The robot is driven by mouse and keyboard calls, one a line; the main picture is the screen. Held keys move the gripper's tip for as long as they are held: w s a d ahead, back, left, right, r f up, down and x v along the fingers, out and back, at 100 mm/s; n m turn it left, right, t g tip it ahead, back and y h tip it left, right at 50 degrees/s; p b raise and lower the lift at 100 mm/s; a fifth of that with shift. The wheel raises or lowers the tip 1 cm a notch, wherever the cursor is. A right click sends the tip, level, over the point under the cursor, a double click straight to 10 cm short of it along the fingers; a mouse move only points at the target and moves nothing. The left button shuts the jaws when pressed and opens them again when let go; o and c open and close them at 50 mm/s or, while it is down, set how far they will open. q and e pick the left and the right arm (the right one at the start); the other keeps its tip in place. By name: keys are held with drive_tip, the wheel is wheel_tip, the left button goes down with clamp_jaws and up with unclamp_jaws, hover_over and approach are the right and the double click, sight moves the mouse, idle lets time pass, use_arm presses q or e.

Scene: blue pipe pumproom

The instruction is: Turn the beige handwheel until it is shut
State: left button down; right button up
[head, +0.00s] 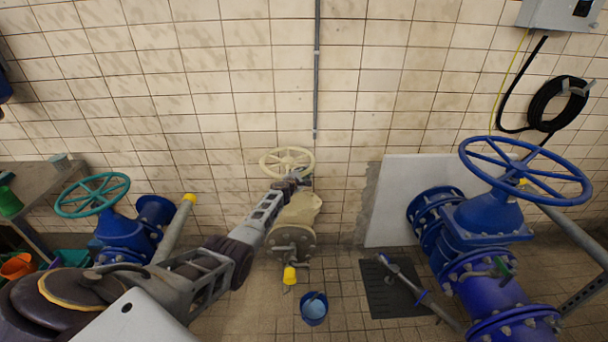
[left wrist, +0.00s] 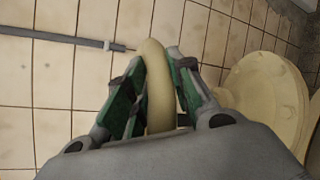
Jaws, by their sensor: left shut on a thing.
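The beige handwheel (head: 287,160) sits on top of a beige valve body (head: 296,212) in front of the tiled wall in the head view. My left arm reaches from the lower left, and my left gripper (head: 291,182) is at the near side of the wheel's rim. In the left wrist view the handwheel's rim (left wrist: 158,88) passes between the two green-padded fingers of my left gripper (left wrist: 160,85), which are shut on it. The valve body (left wrist: 262,100) shows at the right there. My right gripper is in neither view.
A blue valve with a blue handwheel (head: 525,172) stands at the right. A teal handwheel (head: 92,194) on another blue valve is at the left. A pale panel (head: 395,215) leans against the wall.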

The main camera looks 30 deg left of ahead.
use_arm(q)
drive_tip(key=shift+s+d+f+h, duration=0.1)
drive_tip(key=shift+s+f+h, duration=0.2)
drive_tip(key=shift+f, duration=0.3)
drive_tip(key=c, duration=1.7)
unclamp_jaws()
drive_tip(key=o, duration=0.4)
drive_tip(key=shift+s+r, duration=0.15)
drive_tip(key=shift+r, duration=0.1)
drive_tip(key=shift+o, duration=0.2)
drive_tip(key=shift+r, duration=0.15)
drive_tip(key=shift+a, duration=0.2)
drive_tip(key=shift+w+d+r, duration=0.1)
drive_tip(key=shift+w+r, duration=0.1)
drive_tip(key=shift+w, duration=0.05)
drive_tip(key=shift+w+y, duration=0.1)
drive_tip(key=shift+y, duration=0.4)
drive_tip(key=shift+w+d+n+y, duration=0.15)
drive_tip(key=shift+w+n+y, duration=0.25)
drive_tip(key=shift+w, duration=0.05)
